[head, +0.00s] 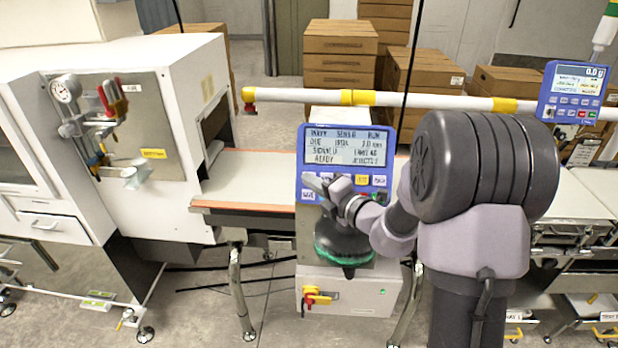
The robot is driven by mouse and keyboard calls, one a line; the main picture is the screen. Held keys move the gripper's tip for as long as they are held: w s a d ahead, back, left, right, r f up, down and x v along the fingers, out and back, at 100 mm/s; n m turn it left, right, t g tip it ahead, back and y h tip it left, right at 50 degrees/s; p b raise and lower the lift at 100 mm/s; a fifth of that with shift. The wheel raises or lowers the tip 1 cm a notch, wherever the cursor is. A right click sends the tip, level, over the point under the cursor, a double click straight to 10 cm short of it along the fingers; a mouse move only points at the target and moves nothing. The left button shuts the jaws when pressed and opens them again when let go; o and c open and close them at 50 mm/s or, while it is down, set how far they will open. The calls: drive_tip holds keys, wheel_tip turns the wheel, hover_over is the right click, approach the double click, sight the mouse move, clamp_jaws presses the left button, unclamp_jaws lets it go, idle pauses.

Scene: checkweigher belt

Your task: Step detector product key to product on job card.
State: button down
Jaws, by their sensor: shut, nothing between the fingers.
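The blue detector panel (297,170) stands upright in the middle, with a lit screen (345,149) of several text lines that are too blurred to read surely. Below the screen are a yellow key (361,180), a white key (380,181) and another white key (308,196) at lower left. My gripper (318,183) is shut and empty, in front of the panel's lower left key area. It hides some keys there. I cannot tell whether it touches a key. I cannot tell which key is the product key. No job card can be made out for certain.
A red-yellow switch (317,296) is on the cabinet below the panel. A belt (250,180) runs behind it from the white machine (130,130) at left. A white pipe with yellow bands (430,101) crosses above. A second blue panel (574,92) stands at right.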

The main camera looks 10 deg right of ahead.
drive_tip(key=shift+w, duration=0.1)
idle(0.7)
drive_tip(key=shift+w+d+f, duration=0.1)
drive_tip(key=shift+w+f, duration=0.1)
drive_tip(key=shift+w, duration=0.1)
drive_tip(key=shift+w+d+f+p, duration=0.15)
drive_tip(key=shift+w+f+p, duration=0.05)
drive_tip(key=shift+w+p, duration=0.15)
idle(0.7)
drive_tip(key=shift+s+r, duration=0.1)
drive_tip(key=shift+s, duration=0.05)
drive_tip(key=shift+s+a+r+p, duration=0.3)
drive_tip(key=shift+s+p, duration=0.1)
drive_tip(key=shift+s, duration=0.2)
drive_tip(key=shift+s+a+r+p, duration=0.2)
drive_tip(key=shift+s+r+p, duration=0.15)
drive_tip(key=shift+s, duration=0.35)
drive_tip(key=shift+s+a+r+p, duration=0.3)
drive_tip(key=shift+s+r, duration=0.1)
drive_tip(key=shift+s, duration=0.3)
drive_tip(key=shift+s+a+r+p, duration=0.15)
drive_tip(key=shift+s+r+p, duration=0.2)
drive_tip(key=shift+s, duration=0.35)
